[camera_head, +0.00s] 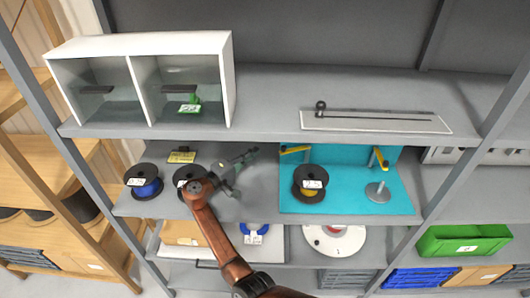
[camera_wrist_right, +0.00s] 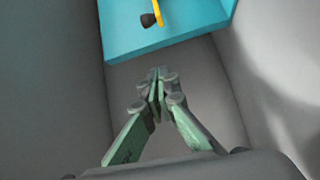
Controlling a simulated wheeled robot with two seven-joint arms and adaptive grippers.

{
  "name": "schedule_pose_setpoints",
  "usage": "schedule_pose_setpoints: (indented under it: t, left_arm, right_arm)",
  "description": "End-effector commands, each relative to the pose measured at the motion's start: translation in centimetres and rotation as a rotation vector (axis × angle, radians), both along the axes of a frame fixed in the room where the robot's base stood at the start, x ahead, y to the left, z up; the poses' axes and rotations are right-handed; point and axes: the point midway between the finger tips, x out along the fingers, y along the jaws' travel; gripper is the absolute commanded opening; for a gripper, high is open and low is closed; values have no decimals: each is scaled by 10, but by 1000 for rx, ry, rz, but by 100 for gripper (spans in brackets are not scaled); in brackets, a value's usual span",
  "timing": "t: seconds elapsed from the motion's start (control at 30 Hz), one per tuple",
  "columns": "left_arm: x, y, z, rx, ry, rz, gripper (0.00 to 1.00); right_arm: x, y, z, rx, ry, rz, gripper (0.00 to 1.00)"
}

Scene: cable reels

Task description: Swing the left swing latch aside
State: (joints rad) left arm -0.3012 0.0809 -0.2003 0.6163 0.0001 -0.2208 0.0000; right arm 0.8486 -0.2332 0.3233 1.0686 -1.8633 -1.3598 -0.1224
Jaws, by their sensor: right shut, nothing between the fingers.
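The left swing latch (camera_head: 296,150) is a yellow bar at the upper left of the cyan holder (camera_head: 340,203), lying nearly level. In the right wrist view the yellow latch (camera_wrist_right: 158,12) shows at the top edge, cut off, beside a dark knob (camera_wrist_right: 148,20). My right gripper (camera_head: 253,153) is shut and empty, left of the latch and apart from it. Its closed fingertips (camera_wrist_right: 157,74) point toward the cyan holder (camera_wrist_right: 180,32) across a gap. My left gripper is in no view.
A reel with yellow cable (camera_head: 309,184) sits below the left latch. The right yellow latch (camera_head: 380,158) stands above an empty metal spindle (camera_head: 377,192). A blue reel (camera_head: 145,182) and another dark reel (camera_head: 184,177) stand left. The upper shelf (camera_head: 268,98) overhangs the gripper.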

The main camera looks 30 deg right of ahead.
Motion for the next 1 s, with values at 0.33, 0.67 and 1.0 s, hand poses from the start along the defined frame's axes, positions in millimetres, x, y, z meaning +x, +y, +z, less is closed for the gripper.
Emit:
schedule_pose_setpoints:
  t: [0.33,0.67,1.0]
  left_arm:
    - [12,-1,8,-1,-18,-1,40]
    - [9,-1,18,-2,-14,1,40]
    - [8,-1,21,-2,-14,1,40]
  right_arm:
    - [18,-62,5,-1,0,-3,0]
    - [2,-89,3,3,-1,-1,0]
    - [-13,-88,1,0,-1,0,0]
